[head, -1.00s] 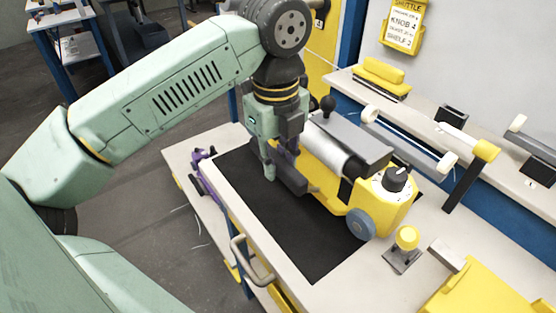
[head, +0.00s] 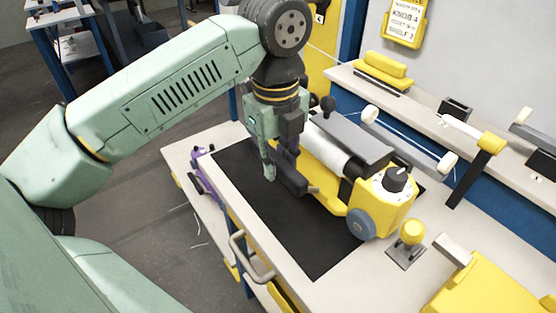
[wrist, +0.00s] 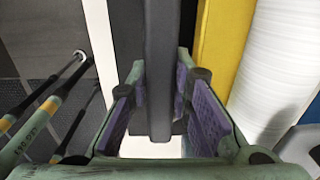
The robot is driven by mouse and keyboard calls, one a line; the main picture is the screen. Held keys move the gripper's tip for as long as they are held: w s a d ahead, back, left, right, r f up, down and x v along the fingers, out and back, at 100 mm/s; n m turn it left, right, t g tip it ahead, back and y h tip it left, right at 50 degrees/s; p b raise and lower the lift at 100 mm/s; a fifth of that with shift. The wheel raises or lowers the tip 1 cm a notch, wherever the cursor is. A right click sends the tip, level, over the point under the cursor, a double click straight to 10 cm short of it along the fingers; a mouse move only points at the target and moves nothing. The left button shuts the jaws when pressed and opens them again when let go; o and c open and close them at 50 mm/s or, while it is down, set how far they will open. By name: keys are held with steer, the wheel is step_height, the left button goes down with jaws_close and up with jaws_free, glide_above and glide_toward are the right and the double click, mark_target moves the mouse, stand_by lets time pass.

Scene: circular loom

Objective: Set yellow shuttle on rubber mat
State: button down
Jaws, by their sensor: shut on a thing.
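The yellow shuttle (head: 378,202) has a white roll, a grey top plate, a black dial and a blue-grey wheel. It is over the black rubber mat (head: 300,243), covering its back right part; I cannot tell whether it touches the mat. My gripper (head: 280,175) is shut on the dark grey bar (head: 294,184) along the shuttle's near left side. In the wrist view, my gripper's purple pads (wrist: 160,115) stand on both sides of this bar (wrist: 160,60), with the yellow body (wrist: 222,45) and white roll to the right. The shuttle's underside is hidden.
A yellow-topped stick (head: 411,234) on a grey plate stands right of the shuttle. A yellow case (head: 490,290) is at front right. A shelf (head: 345,78) with rollers runs behind. The mat's front is bare.

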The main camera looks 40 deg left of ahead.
steer(key=shift+f+b, duration=0.75)
steer(key=shift+b, duration=0.3)
stand_by(0.7)
steer(key=c, duration=1.4)
jaws_free()
steer(key=shift+o, duration=0.2)
steer(key=shift+s+r, duration=0.1)
steer(key=shift+r, duration=3.65)
